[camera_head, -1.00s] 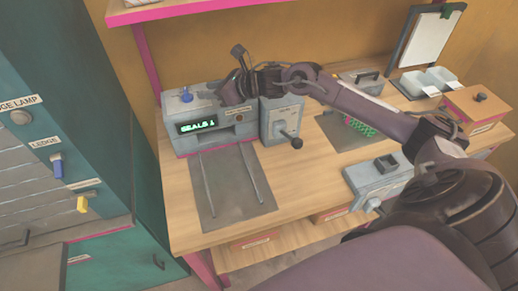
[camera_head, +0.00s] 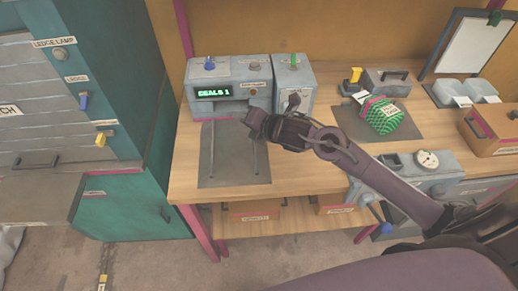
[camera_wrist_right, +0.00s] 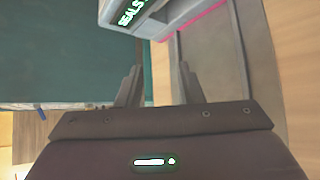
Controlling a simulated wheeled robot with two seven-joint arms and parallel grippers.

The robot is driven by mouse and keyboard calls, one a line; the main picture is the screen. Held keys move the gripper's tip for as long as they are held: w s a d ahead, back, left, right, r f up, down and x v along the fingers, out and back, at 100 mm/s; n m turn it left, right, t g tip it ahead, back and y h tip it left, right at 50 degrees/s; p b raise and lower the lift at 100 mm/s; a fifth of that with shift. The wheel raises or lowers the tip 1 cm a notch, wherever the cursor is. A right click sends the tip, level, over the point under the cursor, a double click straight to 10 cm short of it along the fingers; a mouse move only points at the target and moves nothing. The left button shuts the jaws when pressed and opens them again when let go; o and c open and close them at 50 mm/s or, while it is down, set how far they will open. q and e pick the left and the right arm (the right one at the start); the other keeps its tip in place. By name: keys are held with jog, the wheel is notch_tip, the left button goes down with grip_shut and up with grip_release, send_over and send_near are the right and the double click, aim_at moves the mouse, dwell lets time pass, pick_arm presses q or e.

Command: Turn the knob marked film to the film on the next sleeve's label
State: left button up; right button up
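A grey press (camera_head: 225,88) stands at the back left of the bench, with a green lit display (camera_head: 214,92) that seems to read SEALS 1. A blue knob (camera_head: 209,63) is on its top and a small round knob (camera_head: 254,66) is on its front. A narrower grey unit (camera_head: 290,80) beside it has a green knob (camera_head: 294,60). I cannot read which knob is marked film. A green patterned package (camera_head: 382,115) with a white label lies on a dark mat; its print is too small to read. My right gripper (camera_head: 254,122) is open and empty in front of the press, its fingers apart in the wrist view (camera_wrist_right: 160,82). My left gripper is out of view.
A dark plate with rails (camera_head: 220,170) extends in front of the press. A grey box with a dial (camera_head: 428,160) stands at the front right. White bins (camera_head: 480,90), a clipboard (camera_head: 474,42) and an orange box (camera_head: 492,130) are at the right. A teal cabinet (camera_head: 130,205) stands left.

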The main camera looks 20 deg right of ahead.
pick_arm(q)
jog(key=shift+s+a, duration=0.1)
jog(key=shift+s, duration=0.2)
pick_arm(e)
jog(key=s+f+m+g+h, duration=0.1)
jog(key=s+f+m, duration=0.3)
jog(key=m, duration=0.5)
jog(key=shift+s+a+m+h, duration=0.15)
jog(key=shift+s+m+h, duration=0.15)
jog(key=shift+s+h, duration=0.65)
jog(key=shift+s+y, duration=0.25)
